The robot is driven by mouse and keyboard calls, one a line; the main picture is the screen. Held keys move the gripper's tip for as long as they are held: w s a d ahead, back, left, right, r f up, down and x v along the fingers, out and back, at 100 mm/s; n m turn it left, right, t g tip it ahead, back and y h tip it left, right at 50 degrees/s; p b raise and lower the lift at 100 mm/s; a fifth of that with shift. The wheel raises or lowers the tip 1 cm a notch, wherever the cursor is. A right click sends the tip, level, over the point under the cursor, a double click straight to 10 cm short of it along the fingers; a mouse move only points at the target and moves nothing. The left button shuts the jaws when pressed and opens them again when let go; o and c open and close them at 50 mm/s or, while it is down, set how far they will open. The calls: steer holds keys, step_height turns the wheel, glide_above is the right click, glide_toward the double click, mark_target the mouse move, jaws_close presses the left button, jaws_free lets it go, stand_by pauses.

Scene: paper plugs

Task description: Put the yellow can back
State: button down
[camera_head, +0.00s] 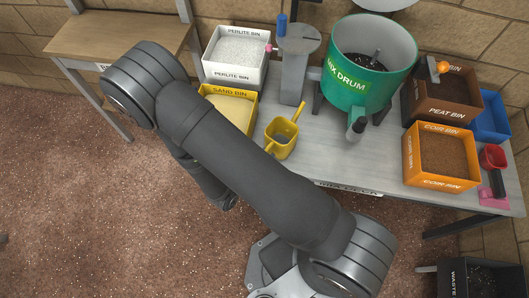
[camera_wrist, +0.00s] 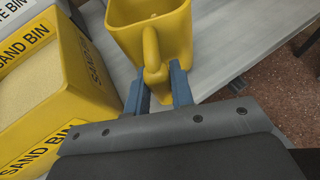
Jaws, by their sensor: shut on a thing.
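The yellow can (camera_head: 281,138) is a small open-topped vessel over the front part of the grey table, right of the sand bin. It also shows in the wrist view (camera_wrist: 175,35), upright and empty as far as I see inside. My gripper (camera_wrist: 158,74) is shut on the can's handle, with one blue finger on each side of it. In the head view my arm hides the gripper. Whether the can rests on the table or hangs just above it, I cannot tell.
The yellow sand bin (camera_head: 246,96) and white perlite bin (camera_head: 211,72) stand left. The green mix drum (camera_head: 339,93) is behind right. Orange coir bin (camera_head: 409,158), peat bin (camera_head: 468,108), blue bin (camera_head: 497,128) and red scoop (camera_head: 491,155) are right. Bare table (camera_head: 340,155) lies right of the can.

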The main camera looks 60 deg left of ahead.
steer(key=shift+f, duration=0.45)
steer(key=c, duration=1.2)
jaws_free()
steer(key=shift+o, duration=0.2)
steer(key=s+d+r, duration=0.2)
steer(key=s+r, duration=0.3)
steer(key=s, duration=0.1)
steer(key=shift+d+r, duration=0.15)
steer(key=shift+r, duration=0.25)
steer(key=v, duration=1.7)
steer(key=shift+s, duration=0.2)
steer(key=shift+r, duration=0.15)
